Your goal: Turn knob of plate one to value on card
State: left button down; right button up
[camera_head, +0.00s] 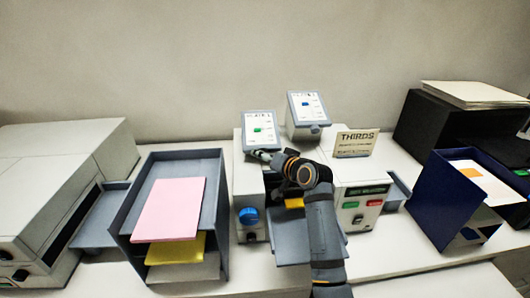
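Two tilted grey plates with white faces stand on the machine in the middle. The left plate (260,128) shows a green mark, and the right plate (307,105) shows a blue mark and has a dark knob (315,130) at its lower edge. Their small print is too blurred to tell which is plate one. A beige card (355,143) reading "THIRDS" stands to their right. My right gripper (262,156) is at the lower edge of the left plate, where it hides any knob. Whether it touches or grips something there is unclear. My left gripper is out of view.
The machine (362,175) has a blue knob (249,216), green and red buttons. A grey tray holder (220,215) with pink and yellow sheets stands left, and a dark blue holder (440,215) right. Grey and black boxes flank the table. Little room is free between them.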

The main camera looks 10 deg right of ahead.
dwell(0.3)
jog(key=shift+w, duration=0.1)
jog(key=c, duration=1.2)
jog(key=shift+o, duration=0.2)
jog(key=y+b, duration=0.1)
jog(key=b, duration=0.1)
jog(key=f+m+y+b, duration=0.1)
jog(key=b, duration=0.2)
jog(key=y+b, duration=0.2)
jog(key=shift+w+d+f+m+b, duration=0.1)
jog(key=shift+d+f+m+b, duration=0.05)
jog(key=shift+f+m+b, duration=0.15)
jog(key=shift+r+b, duration=0.25)
jog(key=shift+b, duration=0.05)
jog(key=shift+r+t+y, duration=0.2)
jog(key=shift+t+y, duration=0.1)
